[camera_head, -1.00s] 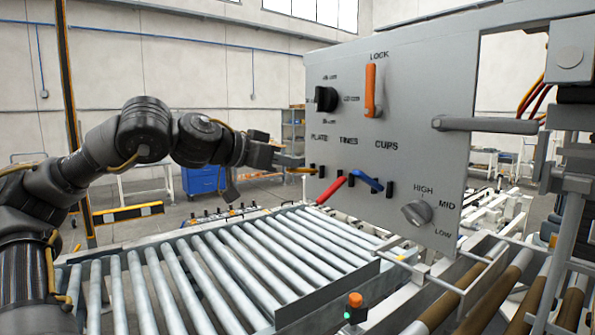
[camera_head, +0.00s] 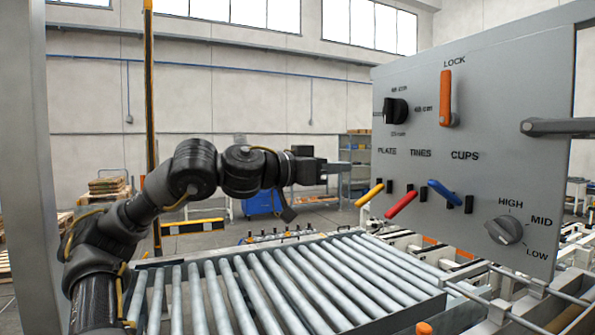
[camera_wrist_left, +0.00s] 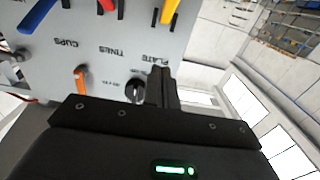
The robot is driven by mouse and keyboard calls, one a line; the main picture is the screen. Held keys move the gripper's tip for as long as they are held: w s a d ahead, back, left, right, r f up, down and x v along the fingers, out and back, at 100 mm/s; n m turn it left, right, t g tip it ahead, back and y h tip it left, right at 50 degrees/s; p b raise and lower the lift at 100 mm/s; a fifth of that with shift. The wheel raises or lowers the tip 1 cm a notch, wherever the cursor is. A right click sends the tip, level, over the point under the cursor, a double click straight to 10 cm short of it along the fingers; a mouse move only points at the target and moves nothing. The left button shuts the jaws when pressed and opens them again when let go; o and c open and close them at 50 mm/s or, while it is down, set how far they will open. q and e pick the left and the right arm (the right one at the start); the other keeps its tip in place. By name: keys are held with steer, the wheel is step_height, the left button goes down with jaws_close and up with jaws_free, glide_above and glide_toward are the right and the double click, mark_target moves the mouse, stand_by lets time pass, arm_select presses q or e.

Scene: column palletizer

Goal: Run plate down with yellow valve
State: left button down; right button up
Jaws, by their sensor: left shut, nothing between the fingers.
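The grey control panel (camera_head: 500,110) hangs at the right of the head view. Under the word PLATE is the yellow valve lever (camera_head: 369,195), slanting down to the left from its black slot. It also shows at the top of the left wrist view (camera_wrist_left: 169,10). The red lever (camera_head: 401,205) and the blue lever (camera_head: 444,192) are to its right. My left gripper (camera_head: 345,167) is shut and empty, apart from the yellow lever, above it and to its left. In the wrist view the shut fingers (camera_wrist_left: 161,86) point toward the panel. My right gripper is not in view.
The panel also carries an orange LOCK handle (camera_head: 446,98), a black selector knob (camera_head: 396,110) and a grey HIGH-MID-LOW knob (camera_head: 505,230). A grey bar (camera_head: 560,127) juts out at the right. A roller conveyor (camera_head: 270,285) lies below. Open air surrounds the gripper on the left.

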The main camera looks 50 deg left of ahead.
arm_select(q)
steer(key=s+a+f+b, duration=0.1)
steer(key=s+f+b, duration=0.2)
steer(key=s, duration=0.5)
steer(key=shift+s+a+f+b, duration=0.15)
steer(key=shift+s+a+b, duration=0.2)
steer(key=shift+b, duration=0.55)
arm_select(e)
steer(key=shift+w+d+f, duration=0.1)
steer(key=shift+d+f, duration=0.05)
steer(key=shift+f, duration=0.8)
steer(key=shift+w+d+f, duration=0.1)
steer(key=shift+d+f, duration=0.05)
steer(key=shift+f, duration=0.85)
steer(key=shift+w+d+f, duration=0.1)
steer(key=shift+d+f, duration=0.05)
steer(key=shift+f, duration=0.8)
arm_select(q)
steer(key=shift+w, duration=0.1)
